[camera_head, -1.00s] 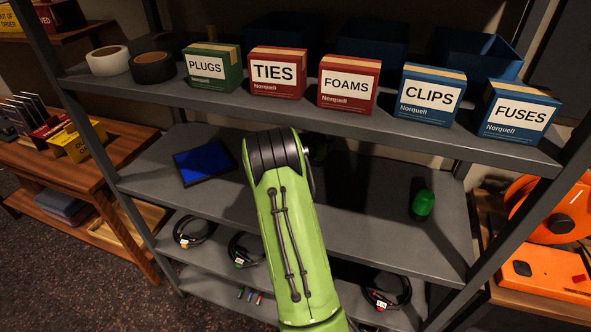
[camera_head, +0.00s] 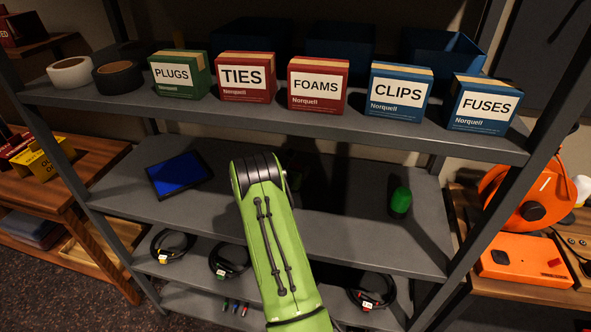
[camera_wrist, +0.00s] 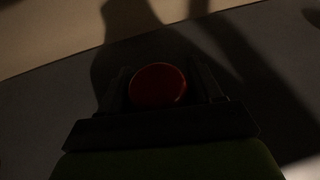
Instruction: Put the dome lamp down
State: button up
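A red dome lamp (camera_wrist: 157,85) shows in the wrist view, between the two fingers of my gripper (camera_wrist: 160,90), which flank it closely on both sides. My gripper appears shut on it. Dark shadow hides the lamp's base, so I cannot tell whether it touches the grey surface below. In the head view my green arm reaches over the middle shelf (camera_head: 345,222) and hides the gripper and most of the lamp. A green domed object (camera_head: 401,200) stands upright on the same shelf, to the right of my arm.
A dark tablet with a blue screen (camera_head: 180,175) lies on the middle shelf left of my arm. Labelled boxes, such as the FOAMS box (camera_head: 318,85), line the upper shelf. Cable coils (camera_head: 372,292) lie below. Bare shelf lies between my arm and the green object.

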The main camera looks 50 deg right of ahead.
jog(key=o, duration=0.4)
